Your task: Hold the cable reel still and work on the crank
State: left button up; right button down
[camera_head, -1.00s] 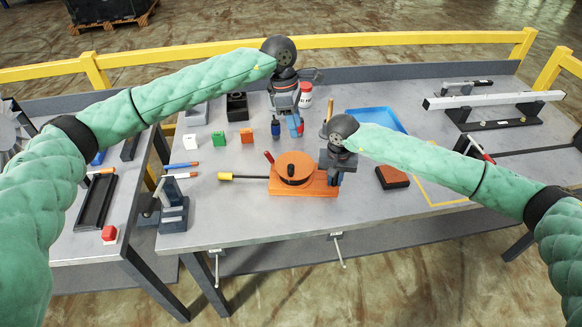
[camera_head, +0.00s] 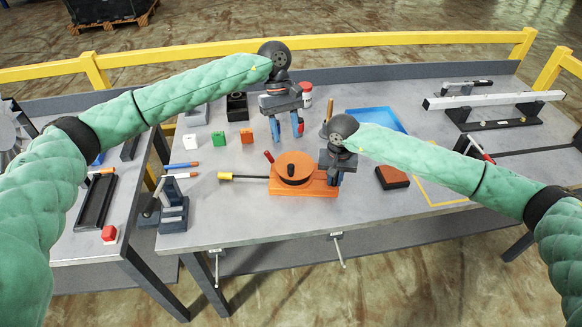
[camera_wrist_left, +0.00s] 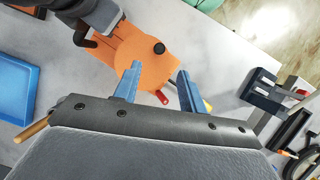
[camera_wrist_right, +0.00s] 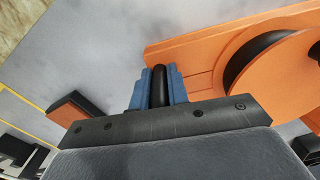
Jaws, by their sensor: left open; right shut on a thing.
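The orange cable reel (camera_head: 318,185) sits on the grey table, with a round drum (camera_head: 294,172) on a flat base. A red handle (camera_head: 268,157) stands at the drum's far left edge; it also shows in the left wrist view (camera_wrist_left: 163,97). My right gripper (camera_wrist_right: 159,75) is shut on a black upright grip (camera_wrist_right: 159,87) at the end of the reel's base. My left gripper (camera_head: 287,134) is open and empty beyond the reel, apart from it. In the left wrist view its spread fingers (camera_wrist_left: 159,70) point toward the drum.
A black rod with a yellow end (camera_head: 225,176) reaches left from the reel. A blue tray (camera_head: 380,119) and a brown-topped block (camera_head: 393,177) lie to the right. The table in front of the reel is clear.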

aim_at(291, 166)
pick_arm(q)
jog(key=x, duration=1.1)
jog(key=shift+s+d+f, duration=0.1)
jog(key=shift+s+f, duration=0.05)
jog(key=shift+f, duration=0.1)
grip_shut()
